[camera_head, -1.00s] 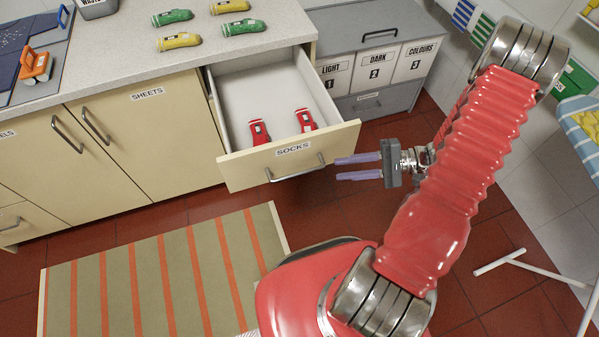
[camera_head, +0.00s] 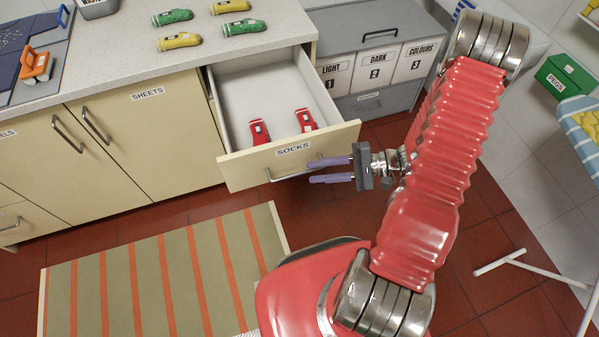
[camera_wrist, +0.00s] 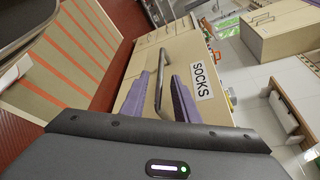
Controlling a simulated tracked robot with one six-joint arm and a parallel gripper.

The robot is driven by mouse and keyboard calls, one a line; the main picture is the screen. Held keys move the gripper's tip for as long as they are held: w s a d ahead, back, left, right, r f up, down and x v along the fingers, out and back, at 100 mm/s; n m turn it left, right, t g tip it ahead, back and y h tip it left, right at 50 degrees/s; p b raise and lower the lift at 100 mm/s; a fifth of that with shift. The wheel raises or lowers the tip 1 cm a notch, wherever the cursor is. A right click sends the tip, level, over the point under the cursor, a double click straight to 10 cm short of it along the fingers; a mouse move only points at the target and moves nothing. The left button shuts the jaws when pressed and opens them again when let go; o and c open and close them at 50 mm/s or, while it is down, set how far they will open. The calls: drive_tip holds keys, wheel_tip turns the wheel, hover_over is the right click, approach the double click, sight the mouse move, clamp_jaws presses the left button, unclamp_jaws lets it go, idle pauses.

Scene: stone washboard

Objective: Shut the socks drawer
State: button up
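In the wrist view the handle (camera_wrist: 160,82) shows between the two fingers (camera_wrist: 160,98), beside the "SOCKS" label. I cannot tell whether a finger touches the handle or front.
A grey cabinet with laundry bins (camera_head: 372,70) stands right of the drawer. A striped rug (camera_head: 165,275) lies in front. White rack legs (camera_head: 515,262) stand at right.

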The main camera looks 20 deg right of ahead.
sight(299, 174)
drive_tip(key=shift+x, duration=3.05)
drive_tip(key=shift+c, duration=0.7)
clamp_jaws()
